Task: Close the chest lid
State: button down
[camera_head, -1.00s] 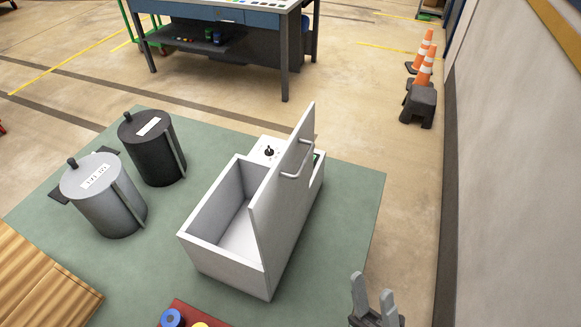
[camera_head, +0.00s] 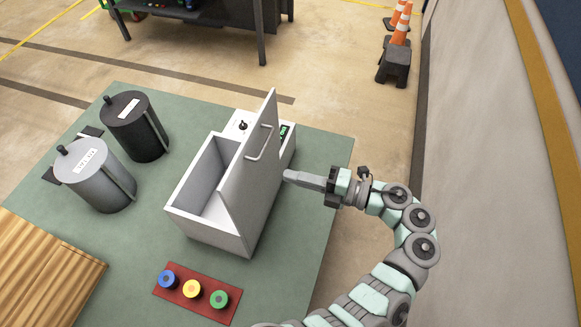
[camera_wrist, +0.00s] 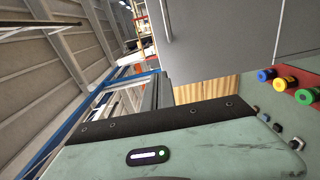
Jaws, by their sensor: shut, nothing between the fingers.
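The white chest (camera_head: 190,228) stands on the green mat with its inside showing. Its lid (camera_head: 238,190) is open, standing up steeply on the right side of the box. A light bar handle (camera_head: 262,143) is on the lid's outer face. My gripper (camera_head: 287,176) is shut and empty, to the right of the lid's outer face and a little below the handle. It points left toward the lid; I cannot tell if the tip touches it.
A control panel with a small black knob (camera_head: 243,126) adjoins the chest's back. Two lidded canisters (camera_head: 101,175) stand to the left. A red block (camera_head: 198,296) with blue, yellow and green buttons lies in front. A wooden slatted thing (camera_head: 45,275) is at lower left.

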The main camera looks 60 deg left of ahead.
aim_at(236, 162)
jog(key=p+x, duration=0.3)
jog(key=x, duration=0.9)
jog(key=shift+s+a+p, duration=0.1)
jog(key=shift+a+p, duration=0.15)
jog(key=shift+p, duration=0.15)
